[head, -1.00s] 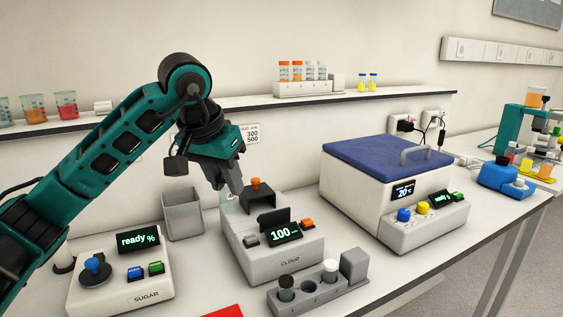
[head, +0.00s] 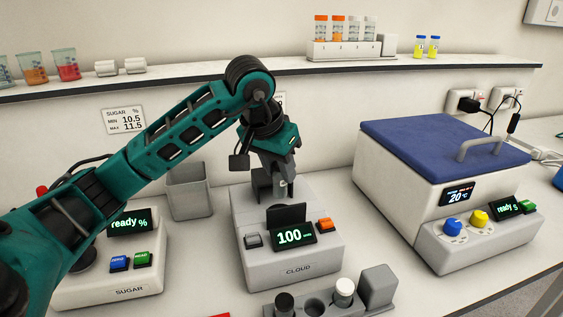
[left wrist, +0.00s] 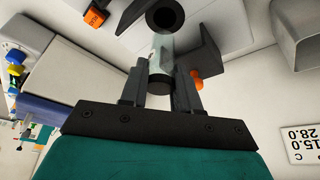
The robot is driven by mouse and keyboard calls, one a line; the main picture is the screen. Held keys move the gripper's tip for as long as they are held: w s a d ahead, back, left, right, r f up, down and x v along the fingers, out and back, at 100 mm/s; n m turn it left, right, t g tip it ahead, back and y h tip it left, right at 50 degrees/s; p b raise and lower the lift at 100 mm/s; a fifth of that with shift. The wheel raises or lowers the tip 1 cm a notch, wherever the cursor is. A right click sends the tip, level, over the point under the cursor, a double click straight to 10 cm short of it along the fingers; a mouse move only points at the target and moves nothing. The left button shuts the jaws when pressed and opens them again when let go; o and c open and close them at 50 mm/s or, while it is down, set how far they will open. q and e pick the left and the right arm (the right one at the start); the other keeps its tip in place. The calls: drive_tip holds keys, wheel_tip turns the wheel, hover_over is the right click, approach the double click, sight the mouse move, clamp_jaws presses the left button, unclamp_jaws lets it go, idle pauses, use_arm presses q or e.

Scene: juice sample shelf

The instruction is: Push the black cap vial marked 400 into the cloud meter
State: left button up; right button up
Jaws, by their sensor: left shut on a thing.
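My left gripper (head: 281,182) is shut on a vial, just above the back of the white cloud meter (head: 297,255), whose display reads 100. In the left wrist view, my left gripper (left wrist: 160,88) has the vial (left wrist: 161,48) between its fingers. The vial has a clear body and a dark cap (left wrist: 160,83); no marking is readable. The vial's far end points at the meter's round black opening (left wrist: 165,14); whether it is inside the opening I cannot tell. An orange knob (left wrist: 197,82) shows beside the fingers. My right gripper is not in view.
A grey rack (head: 315,308) in front holds a black-capped vial (head: 284,302) and a white-capped vial (head: 343,290). The sugar meter (head: 105,290) stands left, a grey bin (head: 189,190) behind it. A blue-lidded box (head: 440,150) stands right. A shelf (head: 300,64) runs along the wall.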

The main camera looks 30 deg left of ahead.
sight(277, 197)
use_arm(q)
drive_tip(key=shift+f, duration=0.8)
wheel_tip(277, 197, down, 2)
drive_tip(key=shift+f+b, duration=0.1)
drive_tip(key=shift+b, duration=0.95)
drive_tip(key=shift+f, duration=0.15)
drive_tip(key=shift+f+b, duration=1.9)
drive_tip(key=shift+f, duration=0.1)
drive_tip(key=shift+f, duration=0.2)
drive_tip(key=shift+s+d, duration=0.1)
